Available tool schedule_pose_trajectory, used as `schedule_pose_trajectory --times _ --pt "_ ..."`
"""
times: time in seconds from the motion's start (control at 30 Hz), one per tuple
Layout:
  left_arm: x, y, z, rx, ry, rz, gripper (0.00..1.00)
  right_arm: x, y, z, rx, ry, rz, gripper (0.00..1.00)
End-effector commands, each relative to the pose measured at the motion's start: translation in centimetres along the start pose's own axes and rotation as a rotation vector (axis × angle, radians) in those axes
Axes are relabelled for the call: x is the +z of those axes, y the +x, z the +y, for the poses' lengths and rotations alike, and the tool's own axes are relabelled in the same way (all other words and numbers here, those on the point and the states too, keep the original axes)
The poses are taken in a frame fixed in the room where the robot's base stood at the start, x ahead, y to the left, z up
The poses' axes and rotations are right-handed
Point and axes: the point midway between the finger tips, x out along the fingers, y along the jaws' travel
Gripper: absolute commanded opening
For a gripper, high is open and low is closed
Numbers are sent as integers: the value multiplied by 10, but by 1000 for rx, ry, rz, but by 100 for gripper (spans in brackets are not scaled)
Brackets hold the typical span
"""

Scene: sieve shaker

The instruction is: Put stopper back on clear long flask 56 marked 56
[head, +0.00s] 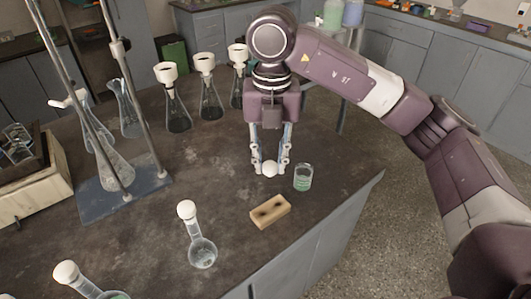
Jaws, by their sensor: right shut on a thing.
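My right gripper (270,165) points down over the dark bench and is shut on a small white round stopper (270,170). Whether the stopper touches the bench is hard to tell. A clear long-necked flask (202,252) stands in front, to the left, with a white round stopper (186,209) on its neck. Another long-necked flask (92,289) with a white stopper (65,273) is cut off at the bottom left. I cannot read the number 56 on any flask, so I cannot tell which is flask 56. My left gripper is not in view.
A small beaker with greenish liquid (303,178) stands right beside the right gripper. A tan block (270,212) lies in front. Several conical flasks with white tops (209,100) stand behind. A metal stand (126,196) with glassware is at left. The bench edge runs along the right.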

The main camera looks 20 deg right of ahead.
Motion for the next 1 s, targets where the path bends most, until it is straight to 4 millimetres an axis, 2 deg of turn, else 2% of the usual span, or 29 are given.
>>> schedule_pose_trajectory --times 1.0 --pt "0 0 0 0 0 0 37 -40 27 -34 -1 -2257 -1 12"
